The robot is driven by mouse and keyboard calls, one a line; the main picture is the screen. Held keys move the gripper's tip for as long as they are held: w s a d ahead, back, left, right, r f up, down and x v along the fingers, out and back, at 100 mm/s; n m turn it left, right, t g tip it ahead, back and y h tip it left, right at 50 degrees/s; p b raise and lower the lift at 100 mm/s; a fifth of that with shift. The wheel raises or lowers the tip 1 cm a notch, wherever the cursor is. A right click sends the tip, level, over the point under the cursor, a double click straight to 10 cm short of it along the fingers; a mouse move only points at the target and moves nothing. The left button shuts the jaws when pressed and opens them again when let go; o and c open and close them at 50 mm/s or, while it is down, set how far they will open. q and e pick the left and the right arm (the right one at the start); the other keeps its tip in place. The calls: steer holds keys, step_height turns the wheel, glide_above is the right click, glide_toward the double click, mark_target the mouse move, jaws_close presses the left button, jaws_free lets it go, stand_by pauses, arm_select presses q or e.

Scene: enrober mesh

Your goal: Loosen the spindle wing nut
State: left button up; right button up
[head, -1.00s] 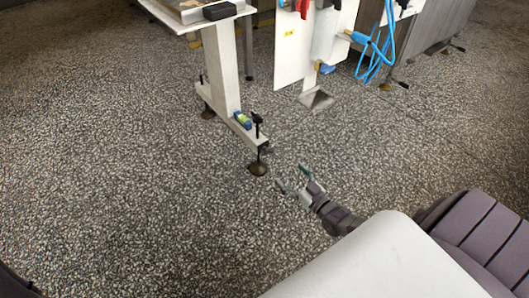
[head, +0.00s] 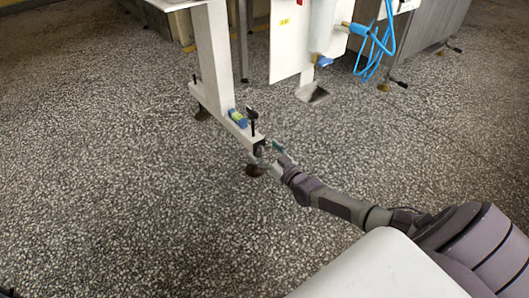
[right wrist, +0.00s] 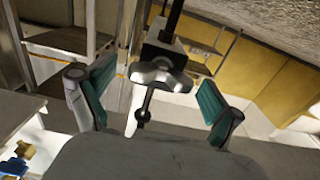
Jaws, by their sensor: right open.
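The silver wing nut (right wrist: 160,77) shows in the right wrist view below a dark block (right wrist: 165,50) and a black rod (right wrist: 175,15). My right gripper (right wrist: 156,86) is open, with its teal pads on either side of the wing nut; I see no clear contact. In the head view, my right gripper (head: 269,152) is at the end of the white stand's leg (head: 222,112), just above the dark round foot (head: 255,170). It hides the nut there. A black knob (head: 252,117) stands on top of the leg end. My left gripper is not in view.
A white panel (head: 292,55) with blue hoses (head: 374,45) stands behind, to the right of the stand. A blue and green item (head: 236,117) lies on the leg. The speckled floor (head: 120,200) is clear in front and to the left.

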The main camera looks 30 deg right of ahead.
steer(key=c, duration=1.2)
steer(key=shift+o, duration=0.2)
